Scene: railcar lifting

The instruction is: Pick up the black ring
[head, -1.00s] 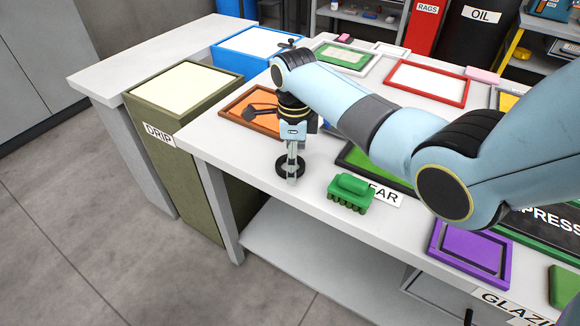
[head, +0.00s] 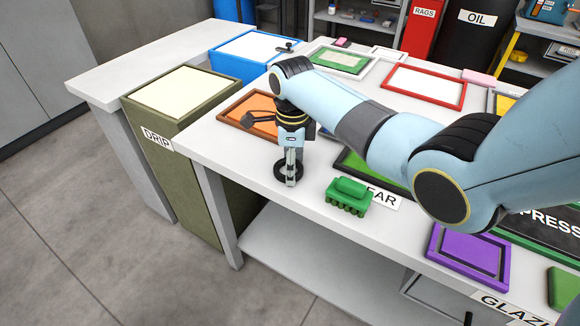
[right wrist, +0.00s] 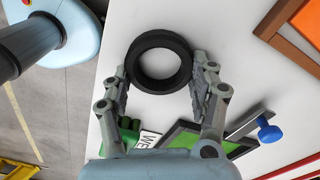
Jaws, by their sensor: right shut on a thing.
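The black ring (head: 279,172) is at the left front part of the white table, in the head view. My right gripper (head: 290,168) points down over it. The ring also shows in the right wrist view (right wrist: 133,66), between the two grey fingers of my right gripper (right wrist: 160,68). The fingers are shut on the ring's opposite outer sides. Whether the ring touches the table is hard to tell. My left gripper is not in view.
A green knobbed block (head: 349,196) stands just right of the ring, by a partly hidden label. An orange tray (head: 238,119) lies behind the gripper. The white table's (head: 235,165) left edge is close, with an olive DRIP bin (head: 190,145) beyond. A purple frame (head: 434,250) lies further right.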

